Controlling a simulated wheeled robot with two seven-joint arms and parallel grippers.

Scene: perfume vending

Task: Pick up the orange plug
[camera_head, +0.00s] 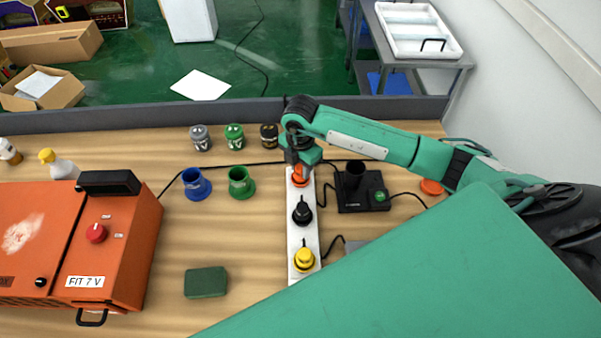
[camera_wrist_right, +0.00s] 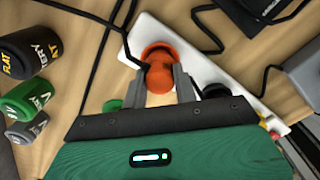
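The orange plug (camera_head: 300,178) is at the far end of the white power strip (camera_head: 295,235), partly hidden under my right gripper (camera_head: 301,167). In the right wrist view the orange plug (camera_wrist_right: 159,78) lies between the two fingertips of the right gripper (camera_wrist_right: 161,72), with a finger close on each side. I cannot tell whether the fingers press on it. The plug appears seated on the strip (camera_wrist_right: 205,72). My left gripper is not in view.
A black plug (camera_head: 302,213) and a yellow plug (camera_head: 304,259) sit nearer on the strip. A black device (camera_head: 376,200) stands right, blue (camera_head: 196,185) and green (camera_head: 241,183) cups left. Several small jars stand behind. An orange machine (camera_head: 130,245) fills the left.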

